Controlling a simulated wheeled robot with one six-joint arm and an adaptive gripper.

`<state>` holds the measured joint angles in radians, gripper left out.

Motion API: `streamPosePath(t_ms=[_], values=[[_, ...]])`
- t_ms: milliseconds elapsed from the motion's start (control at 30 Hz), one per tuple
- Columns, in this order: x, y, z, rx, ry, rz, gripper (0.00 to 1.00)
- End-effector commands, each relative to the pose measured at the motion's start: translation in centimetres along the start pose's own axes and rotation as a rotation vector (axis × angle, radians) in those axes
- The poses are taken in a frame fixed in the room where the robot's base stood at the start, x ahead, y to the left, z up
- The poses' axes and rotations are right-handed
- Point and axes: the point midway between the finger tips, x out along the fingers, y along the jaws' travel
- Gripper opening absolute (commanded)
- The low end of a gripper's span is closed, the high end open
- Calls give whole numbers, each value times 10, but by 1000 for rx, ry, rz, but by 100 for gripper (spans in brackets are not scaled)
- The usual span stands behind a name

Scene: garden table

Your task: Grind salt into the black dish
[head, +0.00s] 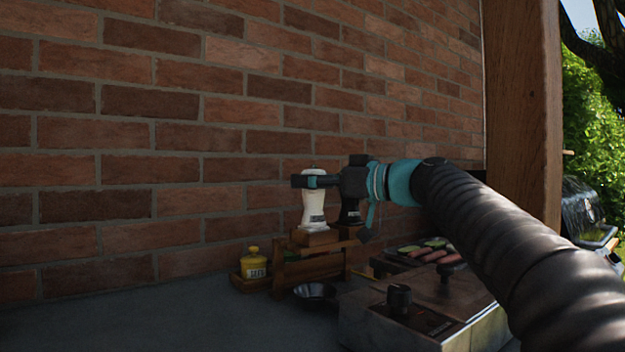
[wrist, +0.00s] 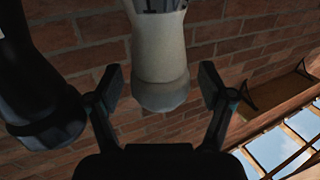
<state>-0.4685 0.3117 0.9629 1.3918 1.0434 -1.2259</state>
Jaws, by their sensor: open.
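A white mill (head: 313,208) with a dark label stands upright on a wooden stand (head: 313,238). A black mill (head: 350,213) stands to its right, partly hidden by my gripper. My gripper (head: 307,181) is level at the upper part of the white mill. In the wrist view, the open fingers (wrist: 161,84) lie on either side of the white mill (wrist: 160,55), with gaps visible. The black mill (wrist: 40,110) is at the left there. The black dish (head: 316,291) lies on the grey counter in front of the stand; it looks empty.
A yellow lidded jar (head: 254,265) sits at the stand's left. A grill-like unit (head: 415,318) with a dark knob stands at right, below my arm, with food on a plate (head: 425,252) behind. A brick wall (head: 180,130) is close behind. The counter's left part (head: 150,315) is clear.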

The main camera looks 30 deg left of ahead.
Motion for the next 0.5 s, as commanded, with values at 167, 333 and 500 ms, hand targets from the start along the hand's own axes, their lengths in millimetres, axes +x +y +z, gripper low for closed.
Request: streamPosePath(t_ms=[167,333,500], values=[[0,0,0,0,0,0,64],[0,0,0,0,0,0,21],[0,0,0,0,0,3,20]])
